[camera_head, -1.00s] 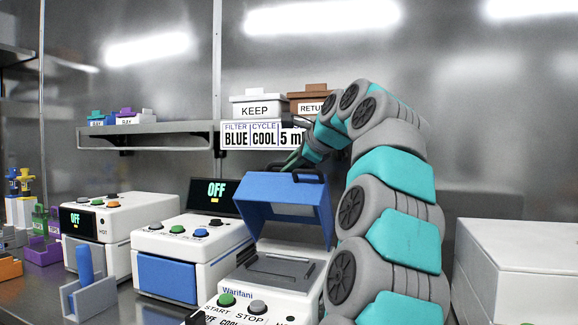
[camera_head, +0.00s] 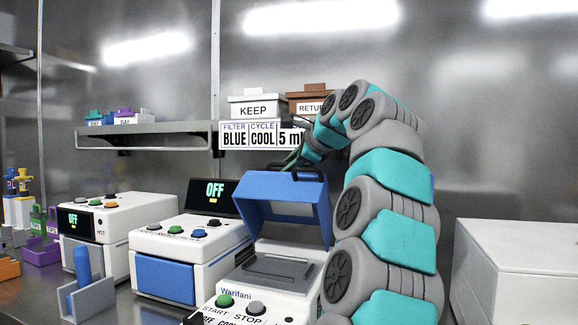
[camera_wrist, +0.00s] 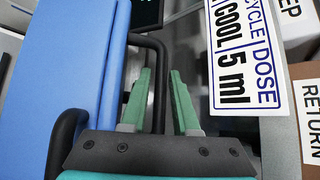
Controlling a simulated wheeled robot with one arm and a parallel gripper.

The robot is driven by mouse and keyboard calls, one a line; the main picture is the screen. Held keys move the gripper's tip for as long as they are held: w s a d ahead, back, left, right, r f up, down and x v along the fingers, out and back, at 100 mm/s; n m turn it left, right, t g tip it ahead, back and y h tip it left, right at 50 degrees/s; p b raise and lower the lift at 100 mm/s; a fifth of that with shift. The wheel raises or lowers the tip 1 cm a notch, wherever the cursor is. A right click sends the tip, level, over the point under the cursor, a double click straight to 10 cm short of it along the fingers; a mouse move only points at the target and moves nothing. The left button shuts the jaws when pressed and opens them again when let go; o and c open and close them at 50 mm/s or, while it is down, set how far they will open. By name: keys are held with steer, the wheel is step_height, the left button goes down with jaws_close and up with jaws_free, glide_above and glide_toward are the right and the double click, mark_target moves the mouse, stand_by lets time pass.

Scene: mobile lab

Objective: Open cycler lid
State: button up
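The cycler (camera_head: 262,291), a white machine marked Warifani, stands in front. Its blue lid (camera_head: 285,191) is raised, with the grey top plate (camera_head: 270,269) exposed below. A black handle (camera_head: 305,172) is on the lid's upper edge. My gripper (camera_head: 293,162) is at the handle, behind the raised lid. In the wrist view, the blue lid (camera_wrist: 68,70) fills the left side. My gripper's green fingers (camera_wrist: 162,75) stand apart, and the black handle bar (camera_wrist: 160,62) passes between them. I see gaps beside the bar, so no firm grip shows.
A second cycler (camera_head: 190,247) with a closed blue lid and a display reading OFF stands to the left. A white box (camera_head: 515,265) is at the right. KEEP (camera_head: 257,107) and RETURN (camera_head: 308,101) boxes sit above the sign (camera_head: 262,136), close to my gripper.

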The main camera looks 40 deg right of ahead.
steer(key=shift+o, duration=1.2)
steer(key=v, duration=0.7)
steer(key=shift+s+r, duration=0.15)
steer(key=shift+s, duration=0.2)
steer(key=shift+c, duration=0.3)
